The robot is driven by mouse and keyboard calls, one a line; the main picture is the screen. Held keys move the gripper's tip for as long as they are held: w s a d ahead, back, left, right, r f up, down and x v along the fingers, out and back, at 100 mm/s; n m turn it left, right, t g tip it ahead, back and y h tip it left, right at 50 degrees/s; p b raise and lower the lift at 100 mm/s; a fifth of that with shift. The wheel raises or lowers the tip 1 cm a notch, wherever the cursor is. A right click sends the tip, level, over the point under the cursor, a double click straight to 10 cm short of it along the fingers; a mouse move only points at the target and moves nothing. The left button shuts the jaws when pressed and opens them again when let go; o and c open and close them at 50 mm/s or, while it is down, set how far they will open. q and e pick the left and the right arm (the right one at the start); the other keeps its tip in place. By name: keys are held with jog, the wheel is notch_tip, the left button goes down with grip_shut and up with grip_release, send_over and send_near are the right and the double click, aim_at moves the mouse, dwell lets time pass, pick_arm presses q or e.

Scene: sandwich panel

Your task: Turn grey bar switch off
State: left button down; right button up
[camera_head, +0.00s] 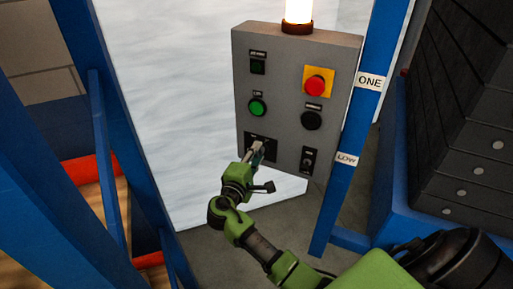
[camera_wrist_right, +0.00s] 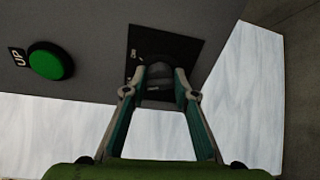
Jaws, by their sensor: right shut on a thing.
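The grey control box (camera_head: 283,75) stands between blue posts. Its black switch plate (camera_head: 270,141) is at the lower left of the front. My right gripper (camera_head: 257,153) reaches up to this plate and covers much of it. In the right wrist view, my right gripper (camera_wrist_right: 160,78) has its two fingers closed in around the dark grey bar switch (camera_wrist_right: 158,74) on the black plate (camera_wrist_right: 190,47). The switch's exact angle is hard to tell, as it is dark and partly hidden by the fingertips. My left gripper is not in view.
Near the plate are a green button (camera_head: 257,107), a black knob (camera_head: 311,120), a red button (camera_head: 315,85) on yellow and a small black switch (camera_head: 309,160). A lit lamp (camera_head: 298,12) tops the box. A blue post (camera_head: 357,120) stands close on the right.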

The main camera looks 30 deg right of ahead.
jog(key=shift+w+r+n+p, duration=0.1)
jog(key=shift+r+n+p, duration=0.15)
jog(key=shift+n+p, duration=0.7)
jog(key=o, duration=1.1)
jog(key=shift+c, duration=0.2)
jog(key=shift+f, duration=0.1)
jog(key=shift+a, duration=0.1)
jog(key=v, duration=1.2)
